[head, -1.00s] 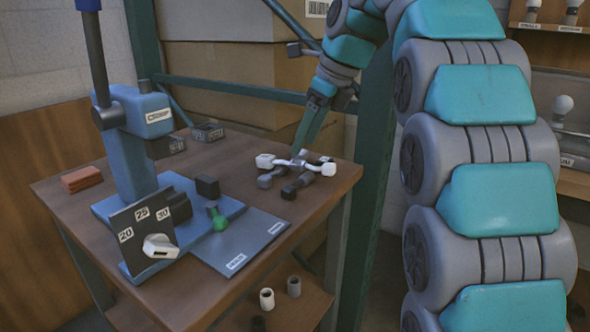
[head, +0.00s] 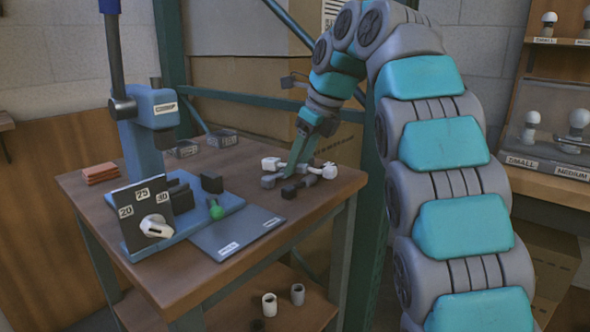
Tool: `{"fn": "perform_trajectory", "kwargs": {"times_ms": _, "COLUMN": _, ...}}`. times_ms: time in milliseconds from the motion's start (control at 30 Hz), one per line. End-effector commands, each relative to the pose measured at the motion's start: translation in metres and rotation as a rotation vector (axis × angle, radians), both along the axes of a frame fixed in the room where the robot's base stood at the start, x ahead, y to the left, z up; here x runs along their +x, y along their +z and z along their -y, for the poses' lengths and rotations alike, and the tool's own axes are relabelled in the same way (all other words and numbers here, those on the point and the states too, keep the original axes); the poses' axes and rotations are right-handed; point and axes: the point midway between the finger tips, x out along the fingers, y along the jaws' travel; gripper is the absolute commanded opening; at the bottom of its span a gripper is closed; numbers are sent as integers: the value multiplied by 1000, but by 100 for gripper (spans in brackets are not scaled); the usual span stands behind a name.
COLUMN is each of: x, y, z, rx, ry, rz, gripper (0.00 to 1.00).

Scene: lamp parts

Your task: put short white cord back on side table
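The short white cord (head: 329,171), a thin piece with thick white ends, lies at the back right of the wooden side table (head: 327,195). It rests on or among darker grey cords (head: 290,190). My gripper (head: 292,170) points down at the cord from above, its fingers overlapping the cord's middle in the view. The fingers look close together, but their gap is seen edge-on, and I cannot tell whether they grip the cord. The fingers hide part of the cord's middle.
A flat grey plate (head: 238,235) lies in front. Small dark bins (head: 222,139) and reddish blocks (head: 100,173) sit at the back. Bulb shelves (head: 550,140) stand at right.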

Motion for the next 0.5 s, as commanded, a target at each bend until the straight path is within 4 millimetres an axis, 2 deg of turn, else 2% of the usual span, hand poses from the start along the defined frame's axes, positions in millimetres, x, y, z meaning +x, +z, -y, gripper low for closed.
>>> {"fn": "perform_trajectory", "kwargs": {"times_ms": 67, "x": 0, "y": 0, "z": 0, "rx": 0, "ry": 0, "rz": 0, "gripper": 42}}
{"fn": "perform_trajectory", "kwargs": {"times_ms": 433, "x": 0, "y": 0, "z": 0, "rx": 0, "ry": 0, "rz": 0, "gripper": 0}}
{"fn": "perform_trajectory", "kwargs": {"times_ms": 500, "x": 0, "y": 0, "z": 0, "rx": 0, "ry": 0, "rz": 0, "gripper": 0}}
